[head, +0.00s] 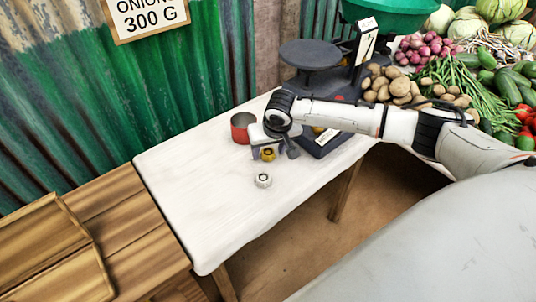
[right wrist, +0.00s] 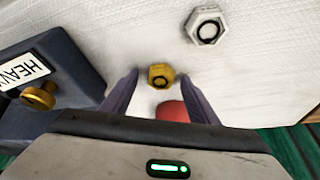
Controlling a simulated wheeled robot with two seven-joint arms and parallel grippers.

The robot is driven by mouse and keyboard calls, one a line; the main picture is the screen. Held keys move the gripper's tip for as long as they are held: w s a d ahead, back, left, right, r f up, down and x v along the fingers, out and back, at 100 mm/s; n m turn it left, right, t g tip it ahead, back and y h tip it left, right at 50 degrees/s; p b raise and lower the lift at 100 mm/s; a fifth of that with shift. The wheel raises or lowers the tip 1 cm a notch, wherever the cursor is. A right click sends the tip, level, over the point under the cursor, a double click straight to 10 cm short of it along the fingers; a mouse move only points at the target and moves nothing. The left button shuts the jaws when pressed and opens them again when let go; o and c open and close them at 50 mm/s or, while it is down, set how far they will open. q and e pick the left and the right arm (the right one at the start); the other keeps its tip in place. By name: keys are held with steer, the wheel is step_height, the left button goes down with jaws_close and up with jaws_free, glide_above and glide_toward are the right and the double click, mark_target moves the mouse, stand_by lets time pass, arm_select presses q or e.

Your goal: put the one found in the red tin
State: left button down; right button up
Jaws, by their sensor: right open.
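The red tin (head: 240,127) stands on the white-covered table behind my right gripper, with its inside showing; part of it shows in the right wrist view (right wrist: 172,111). My right gripper (head: 274,153) is open and low over the table, its fingers pointing down. A brass nut (right wrist: 161,76) lies between its fingertips, not gripped; it also shows in the head view (head: 268,155). A pale silver nut (head: 263,181) lies apart, nearer the table's front; it also shows in the right wrist view (right wrist: 207,26). Another brass piece (right wrist: 38,97) sits by a HEAVY label (right wrist: 24,71). My left gripper is out of view.
A dark balance (head: 312,56) with a round pan stands at the back, its dark HEAVY-labelled part close beside my right gripper. Vegetables (head: 400,88) fill the right side. An "ONIONS 300 G" sign (head: 148,16) hangs on the wall. The table's left part (head: 190,190) is clear.

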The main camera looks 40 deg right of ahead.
mark_target(269, 153)
steer(key=c, duration=1.4)
steer(key=shift+o, duration=0.2)
steer(key=shift+r, duration=0.15)
step_height(269, 153, up, 10)
steer(key=s+a+r+n, duration=0.1)
steer(key=s+a+r, duration=0.4)
steer(key=s+a, duration=0.1)
steer(key=s+a+r+n+y, duration=0.1)
steer(key=s+a+r+n, duration=0.1)
steer(key=s+a+r, duration=0.3)
steer(key=s+a, duration=0.2)
steer(key=a, duration=0.2)
steer(key=shift+s+r+n+p, duration=0.2)
steer(key=shift+r+n+p, duration=0.05)
steer(key=shift+n+p, duration=0.05)
